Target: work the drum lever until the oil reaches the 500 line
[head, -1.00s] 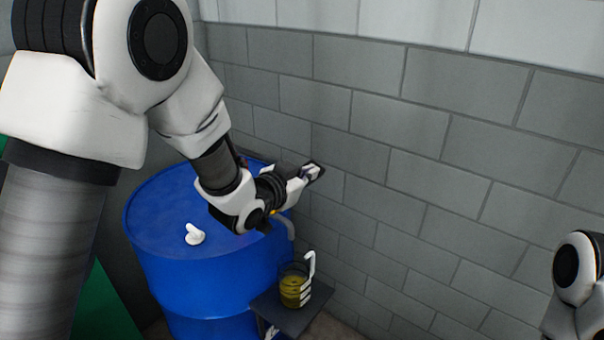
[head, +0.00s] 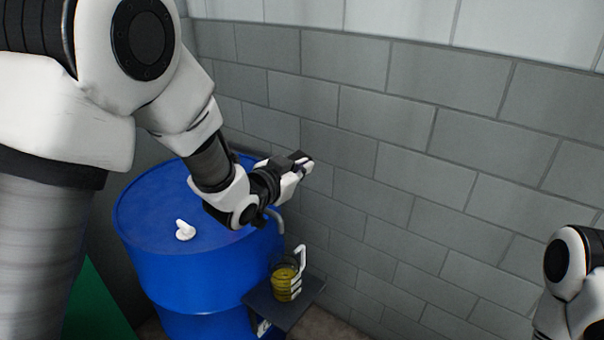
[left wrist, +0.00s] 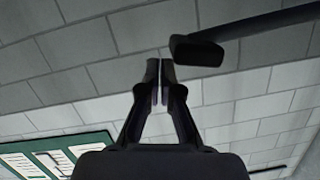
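The blue drum (head: 195,275) stands by the wall with a grey, bent spout (head: 276,220) at its right side. Below the spout, a clear jug with a white handle (head: 286,281) holds yellow oil. Its marks are too small to read. My left gripper (head: 301,164) is above the drum's right rim; its fingertips (left wrist: 159,70) look shut with nothing between them. In the left wrist view a dark bar with a blunt end, apparently the drum lever (left wrist: 198,51), is just right of the fingertips, seemingly apart from them. My right gripper is out of view.
The jug stands on a small dark shelf (head: 265,304) against the drum. A white knobbed fitting (head: 185,231) is on the drum top. A grey block wall (head: 420,170) is close behind the gripper. A green board with papers (left wrist: 50,155) shows in the left wrist view.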

